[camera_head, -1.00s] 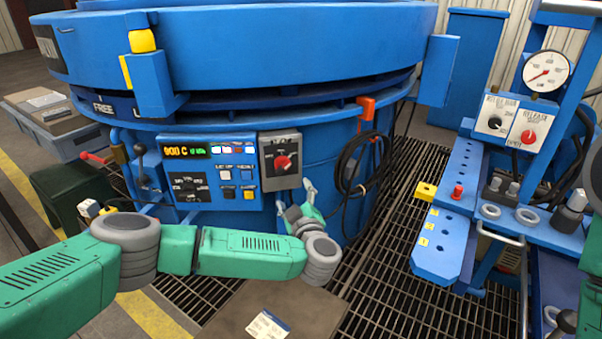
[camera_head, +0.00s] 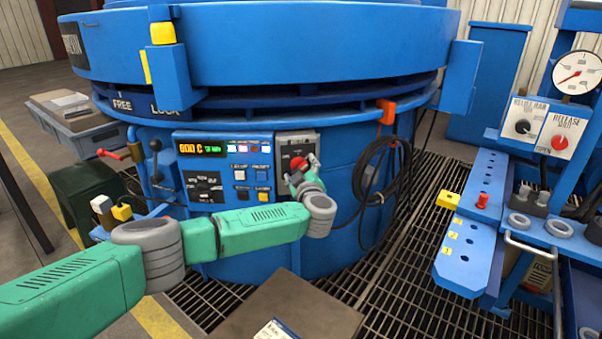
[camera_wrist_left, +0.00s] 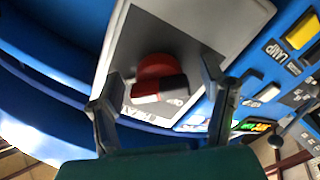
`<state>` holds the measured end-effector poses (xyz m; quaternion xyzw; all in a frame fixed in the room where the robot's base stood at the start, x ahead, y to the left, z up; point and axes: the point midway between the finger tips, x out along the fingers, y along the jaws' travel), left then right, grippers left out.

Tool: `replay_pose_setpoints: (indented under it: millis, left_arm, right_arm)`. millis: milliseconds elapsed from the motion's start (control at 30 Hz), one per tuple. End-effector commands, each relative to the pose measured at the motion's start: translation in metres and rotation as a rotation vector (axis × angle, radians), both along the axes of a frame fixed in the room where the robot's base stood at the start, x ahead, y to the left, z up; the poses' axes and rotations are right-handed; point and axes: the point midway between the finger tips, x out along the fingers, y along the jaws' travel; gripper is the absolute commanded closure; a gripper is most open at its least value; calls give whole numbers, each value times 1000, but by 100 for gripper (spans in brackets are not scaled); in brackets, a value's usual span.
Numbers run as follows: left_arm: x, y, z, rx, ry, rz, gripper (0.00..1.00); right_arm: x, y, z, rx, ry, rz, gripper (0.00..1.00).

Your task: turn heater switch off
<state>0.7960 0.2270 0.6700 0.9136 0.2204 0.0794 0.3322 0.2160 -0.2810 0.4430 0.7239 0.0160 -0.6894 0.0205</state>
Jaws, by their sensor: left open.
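The heater switch is a red rotary knob (camera_head: 298,163) on a grey plate (camera_head: 297,141) at the right of the furnace control panel. Nothing is held. My right gripper is not in view.
The blue control panel (camera_head: 226,172) beside the switch has a lit display, buttons and a black dial. A black cable coil (camera_head: 375,178) hangs right of the switch. A blue bench (camera_head: 468,235) with a gauge and a release knob stands at right.

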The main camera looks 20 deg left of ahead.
Motion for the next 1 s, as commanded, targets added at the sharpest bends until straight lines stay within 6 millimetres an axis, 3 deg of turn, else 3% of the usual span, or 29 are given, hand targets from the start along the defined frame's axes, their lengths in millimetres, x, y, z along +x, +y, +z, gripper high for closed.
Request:
replay_pose_setpoints:
  millis: [133,267,300,667,1000]
  left_arm:
    - [0,0,1,0,-1,-1,34]
    - [0,0,0,0,0,0,80]
    - [0,0,0,0,0,0,86]
    - [0,0,1,-21,-12,0,86]
    - [0,-1,3,-172,-92,-2,86]
  right_arm:
    - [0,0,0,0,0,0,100]
    - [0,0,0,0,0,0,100]
    - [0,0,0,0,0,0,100]
    - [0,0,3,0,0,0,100]
    - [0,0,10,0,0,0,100]
